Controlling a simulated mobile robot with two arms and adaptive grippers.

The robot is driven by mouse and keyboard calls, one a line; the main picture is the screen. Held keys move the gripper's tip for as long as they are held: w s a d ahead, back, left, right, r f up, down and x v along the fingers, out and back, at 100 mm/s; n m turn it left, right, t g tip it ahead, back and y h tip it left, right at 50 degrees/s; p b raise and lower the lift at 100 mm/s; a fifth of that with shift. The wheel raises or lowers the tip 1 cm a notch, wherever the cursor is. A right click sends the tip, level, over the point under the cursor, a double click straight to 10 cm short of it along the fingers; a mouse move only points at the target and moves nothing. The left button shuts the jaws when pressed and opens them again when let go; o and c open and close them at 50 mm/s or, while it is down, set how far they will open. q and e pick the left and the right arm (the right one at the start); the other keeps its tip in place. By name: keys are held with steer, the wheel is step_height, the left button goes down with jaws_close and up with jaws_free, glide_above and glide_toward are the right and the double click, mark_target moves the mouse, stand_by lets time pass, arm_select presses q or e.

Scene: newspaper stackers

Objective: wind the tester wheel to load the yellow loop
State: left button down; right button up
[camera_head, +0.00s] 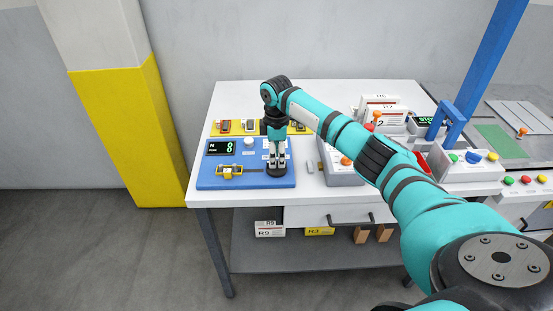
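The blue tester (207,179) lies flat at the table's front left. Its dark display (221,147) shows green digits that look like zeros. A yellow loop (230,171) sits on the tester's left part, around or across a thin bar; I cannot tell which. My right gripper (276,164) points straight down at the tester's right side, with its fingertips at a small dark round part (277,171) that looks like the wheel. The fingers hide most of that part, and I cannot tell whether they grip it. My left gripper is out of view.
A yellow strip (214,130) with several small coloured pieces lies behind the tester. Grey boxes with coloured buttons, labelled white boxes (381,117) and a blue handle-like frame (446,121) stand at right. A lower shelf (300,254) holds labelled boxes. The table's left front corner is bare.

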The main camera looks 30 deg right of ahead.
mark_target(277, 166)
steer(key=shift+f, duration=1.15)
jaws_close()
